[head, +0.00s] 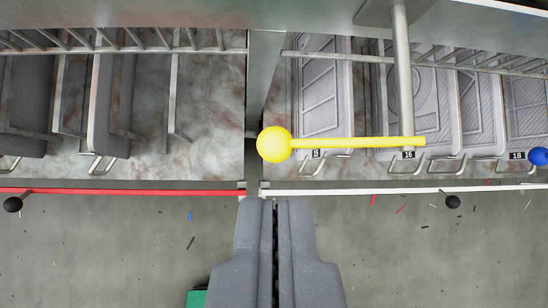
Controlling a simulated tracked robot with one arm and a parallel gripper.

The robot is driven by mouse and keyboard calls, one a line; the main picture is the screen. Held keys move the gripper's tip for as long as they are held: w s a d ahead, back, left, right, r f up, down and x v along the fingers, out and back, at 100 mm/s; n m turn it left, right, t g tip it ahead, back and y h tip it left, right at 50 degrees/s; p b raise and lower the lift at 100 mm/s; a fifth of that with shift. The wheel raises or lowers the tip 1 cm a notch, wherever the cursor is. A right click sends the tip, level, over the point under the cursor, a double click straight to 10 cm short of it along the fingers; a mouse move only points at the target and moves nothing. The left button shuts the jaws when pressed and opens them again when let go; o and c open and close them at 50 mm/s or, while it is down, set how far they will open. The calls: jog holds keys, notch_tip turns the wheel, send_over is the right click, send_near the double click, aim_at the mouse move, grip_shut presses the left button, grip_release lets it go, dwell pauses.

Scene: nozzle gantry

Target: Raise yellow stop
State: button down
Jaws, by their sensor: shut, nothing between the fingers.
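The yellow stop (350,143) is a yellow bar with a round yellow ball (274,144) at its left end. It lies about level across the picture, right of the middle. Its right part meets a grey vertical rod (403,80) that comes down from above. My gripper (264,200) is at the lower middle, its two grey fingers pointing up the picture. The fingers are together with only a thin dark line between them. The ball is above the fingertips in the picture, apart from them. Nothing is held.
A red bar (120,191) runs left and a white bar (400,188) right, near my fingertips, each with a black ball. Grey panels stand in racks (320,100) behind. A blue ball (539,156) is at the right edge. Small scraps lie on the grey floor (110,250).

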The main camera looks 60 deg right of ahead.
jog(key=b, duration=0.2)
send_over(271, 153)
jog(key=f, duration=0.8)
jog(key=shift+w+a, duration=0.3)
jog(key=f, duration=0.2)
jog(key=f+b, duration=0.1)
jog(key=shift+s+d+f, duration=0.15)
jog(key=shift+s+d, duration=0.05)
jog(key=shift+s, duration=0.05)
jog(key=shift+f, duration=0.4)
jog(key=shift+d, duration=0.2)
jog(key=shift+a+f, duration=0.1)
